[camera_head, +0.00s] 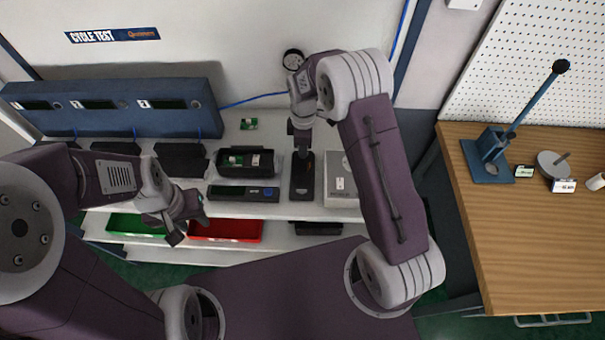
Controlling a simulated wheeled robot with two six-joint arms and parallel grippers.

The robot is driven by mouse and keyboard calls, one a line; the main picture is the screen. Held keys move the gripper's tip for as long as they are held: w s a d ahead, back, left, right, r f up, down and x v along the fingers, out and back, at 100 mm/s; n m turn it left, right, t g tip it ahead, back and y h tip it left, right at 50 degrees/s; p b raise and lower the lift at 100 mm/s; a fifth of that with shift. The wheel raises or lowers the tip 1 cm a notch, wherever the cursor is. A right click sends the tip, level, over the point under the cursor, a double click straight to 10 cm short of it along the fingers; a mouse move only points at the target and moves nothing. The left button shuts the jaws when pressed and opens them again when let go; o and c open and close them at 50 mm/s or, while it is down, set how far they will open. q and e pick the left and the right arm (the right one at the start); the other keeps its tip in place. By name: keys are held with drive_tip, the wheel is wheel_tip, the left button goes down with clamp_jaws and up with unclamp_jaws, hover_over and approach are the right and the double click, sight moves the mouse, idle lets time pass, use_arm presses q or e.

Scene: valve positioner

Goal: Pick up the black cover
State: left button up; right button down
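A flat black cover-like piece with a display window and a blue button (243,193) lies on the white bench, in front of an open black housing (246,163) with green boards in it. I cannot tell for sure that this piece is the black cover. My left gripper (190,224) is to its lower left, above the bench's front edge, with its fingers apart and nothing seen between them. My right gripper (300,143) points down over a dark, narrow upright-looking object (303,178) to the right of the housing. Its fingertips are small and dark, so its grip is unclear.
A blue test panel (110,109) with several displays stands at the back left, with black fixtures (182,160) before it. A grey box (340,183) is at right. Green (133,226) and red (226,230) trays sit lower down. A wooden table (530,250) holds a lever press (492,155).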

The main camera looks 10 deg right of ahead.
drive_tip(key=shift+r, duration=0.15)
idle(0.4)
drive_tip(key=shift+w+r, duration=0.1)
drive_tip(key=shift+r, duration=0.2)
wheel_tip(320, 180, up, 3)
drive_tip(key=shift+f, duration=0.1)
drive_tip(key=s+d+r+b, duration=0.1)
drive_tip(key=s+d+r, duration=0.3)
drive_tip(key=s+r, duration=0.3)
drive_tip(key=s, duration=0.4)
drive_tip(key=shift+d+r+b, duration=0.15)
drive_tip(key=shift+r+b, duration=0.05)
drive_tip(key=shift+b, duration=0.15)
